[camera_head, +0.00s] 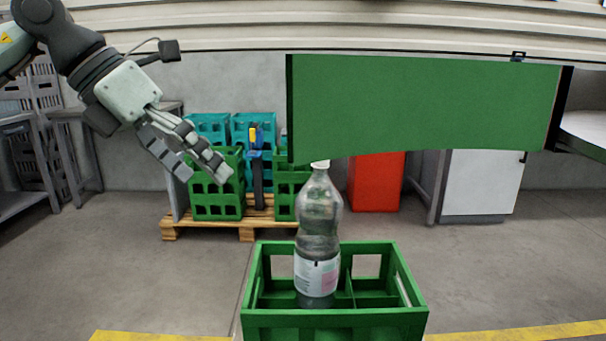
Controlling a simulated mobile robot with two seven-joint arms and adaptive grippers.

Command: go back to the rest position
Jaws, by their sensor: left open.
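My left gripper (203,164) hangs at the upper left, its fingers pointing down and to the right. It is open with nothing between its fingers. It is well apart from the clear bottle (318,230), which has a white cap and a pale label. The bottle stands upright in a green crate (334,318) at the bottom centre; its base is partly hidden by the crate's front wall. My right gripper is not in view.
A green conveyor belt (420,105) juts across the upper right, close above the bottle's cap. Behind are a wooden pallet (205,232) with stacked green and teal crates, a red box (376,183) and a white cabinet (482,184).

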